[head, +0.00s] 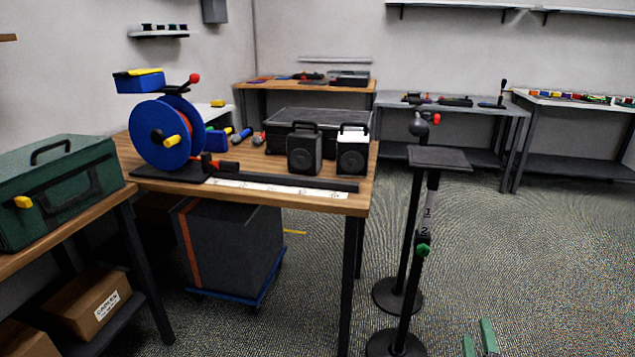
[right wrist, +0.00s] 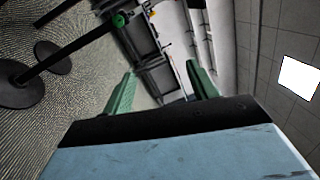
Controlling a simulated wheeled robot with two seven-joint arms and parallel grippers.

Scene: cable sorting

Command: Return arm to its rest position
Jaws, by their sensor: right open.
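My right gripper (head: 480,338) shows at the bottom edge of the head view, low over the carpet and right of the black stands. Only its green fingertips are visible there. In the right wrist view its two green fingers (right wrist: 160,88) are spread apart with nothing between them. The rest of the right arm is out of the head view. My left gripper is not in view.
Two black stands (head: 439,158) with round bases stand close left of my right gripper. A green toolbox (head: 60,185) sits at left. Carpet at right is clear.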

